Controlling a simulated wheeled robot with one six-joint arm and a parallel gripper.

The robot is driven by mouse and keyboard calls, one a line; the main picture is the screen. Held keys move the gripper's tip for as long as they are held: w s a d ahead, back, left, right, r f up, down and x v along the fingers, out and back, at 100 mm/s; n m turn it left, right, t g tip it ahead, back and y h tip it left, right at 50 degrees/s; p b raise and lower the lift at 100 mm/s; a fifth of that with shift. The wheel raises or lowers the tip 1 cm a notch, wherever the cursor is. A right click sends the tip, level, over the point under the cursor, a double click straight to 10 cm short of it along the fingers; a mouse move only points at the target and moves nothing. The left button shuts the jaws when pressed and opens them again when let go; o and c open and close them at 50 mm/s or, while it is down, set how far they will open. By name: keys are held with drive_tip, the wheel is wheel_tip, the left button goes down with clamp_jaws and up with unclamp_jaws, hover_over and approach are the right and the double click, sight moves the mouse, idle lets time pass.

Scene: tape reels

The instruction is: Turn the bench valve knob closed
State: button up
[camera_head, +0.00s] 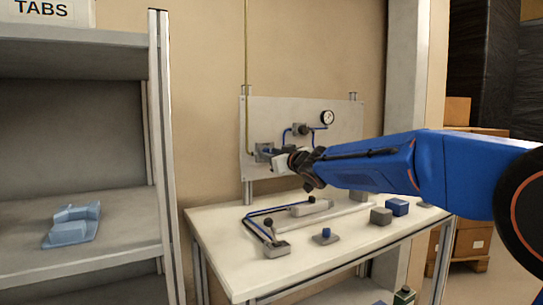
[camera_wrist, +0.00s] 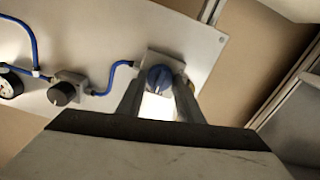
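In the wrist view, a round blue knob (camera_wrist: 159,78) sits on a grey block on the pale panel (camera_wrist: 60,103). The two fingers of my gripper (camera_wrist: 159,90) stand on either side of the blue knob, close to its edges. I cannot tell whether they press on it or stay slightly apart. In the head view, my gripper (camera_head: 282,161) is at the panel (camera_head: 349,123) above the bench (camera_head: 220,233), beside the left grey valve block (camera_head: 262,152).
A black knob (camera_wrist: 63,94) and a gauge (camera_wrist: 10,86) are left of the blue knob, joined by blue tubing. A shelf (camera_head: 110,264) stands at left.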

drive_tip(key=c, duration=0.4)
drive_tip(key=shift+c, duration=0.2)
drive_tip(key=shift+n, duration=0.4)
drive_tip(key=shift+a+f+n, duration=0.1)
drive_tip(key=shift+f+n, duration=0.05)
drive_tip(key=shift+n, duration=4.15)
drive_tip(key=shift+f+n, duration=0.1)
drive_tip(key=shift+n, duration=4.2)
drive_tip(key=o, duration=1)
